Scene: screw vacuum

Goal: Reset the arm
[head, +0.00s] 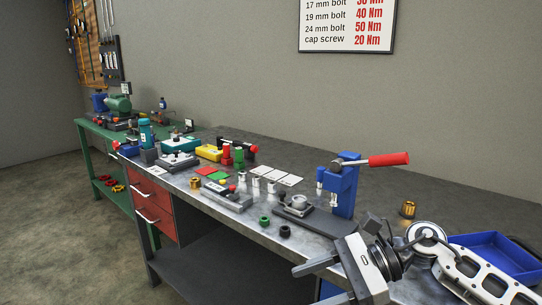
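My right gripper (304,286) is at the bottom of the head view, in front of the bench's front edge. Its arm comes in from the right. Its two fingers point left and stand apart, with nothing seen between them; the lower finger is partly cut off by the picture's bottom edge. My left gripper and arm are not in view.
A grey-topped workbench (400,178) runs along the wall. A blue press (343,190) with a red handle stands behind my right gripper. A blue tray (490,254) is near the arm. Small fixtures, colored blocks and a brass piece (408,209) crowd the top. Floor at left is clear.

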